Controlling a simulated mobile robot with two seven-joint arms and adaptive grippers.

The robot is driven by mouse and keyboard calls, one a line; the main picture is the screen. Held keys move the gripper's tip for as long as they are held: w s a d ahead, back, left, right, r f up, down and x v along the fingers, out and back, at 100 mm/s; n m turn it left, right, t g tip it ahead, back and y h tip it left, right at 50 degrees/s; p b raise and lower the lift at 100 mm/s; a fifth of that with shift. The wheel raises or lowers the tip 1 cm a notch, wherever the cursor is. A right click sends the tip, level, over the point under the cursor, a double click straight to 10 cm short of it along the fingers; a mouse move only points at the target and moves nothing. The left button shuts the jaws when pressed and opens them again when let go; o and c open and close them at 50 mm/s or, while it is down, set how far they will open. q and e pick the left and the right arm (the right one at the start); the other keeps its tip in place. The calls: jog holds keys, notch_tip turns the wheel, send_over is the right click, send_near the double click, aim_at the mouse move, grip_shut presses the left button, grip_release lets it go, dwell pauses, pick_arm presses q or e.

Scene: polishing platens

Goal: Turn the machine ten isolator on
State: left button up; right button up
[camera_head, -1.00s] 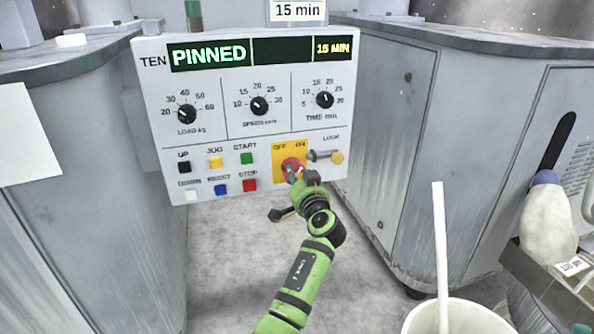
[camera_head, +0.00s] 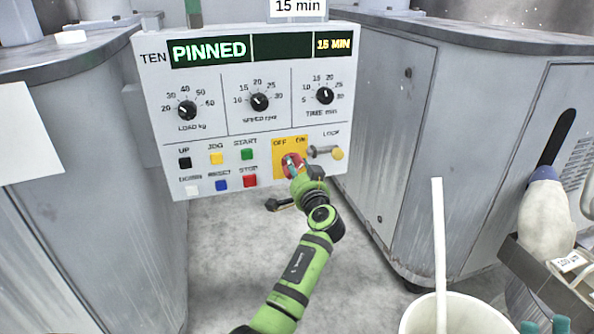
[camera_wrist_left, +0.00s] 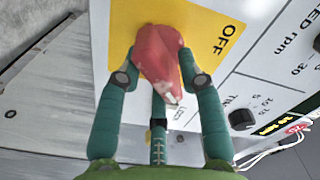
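The machine ten panel (camera_head: 160,130) is labelled TEN and its display reads PINNED. Its isolator is a red knob (camera_head: 291,163) on a yellow plate (camera_head: 278,146) marked OFF and ON. My left gripper (camera_head: 295,170) is at the knob. In the left wrist view the left gripper's teal fingers (camera_wrist_left: 158,75) close on both sides of the red knob (camera_wrist_left: 155,48). The knob's white-marked end points down in that view, away from the OFF label; the ON label is hidden there. Two teal tips of my right gripper (camera_head: 546,325) show apart at the bottom right edge.
A lock pin with a yellowish end (camera_head: 337,153) sits right of the plate. Push buttons (camera_head: 217,172) lie to the left, and dials above. Grey cabinets flank the panel. A white bucket (camera_head: 458,315) with a stick and a tray (camera_head: 560,280) with a bottle stand at lower right.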

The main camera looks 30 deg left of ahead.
pick_arm(q)
jog(key=shift+s+f, duration=0.1)
jog(key=shift+s+d+f, duration=0.1)
jog(key=shift+d, duration=0.1)
jog(key=v, duration=1.1)
jog(key=shift+d+r, duration=0.15)
jog(key=shift+r, duration=0.15)
jog(key=shift+s, duration=0.15)
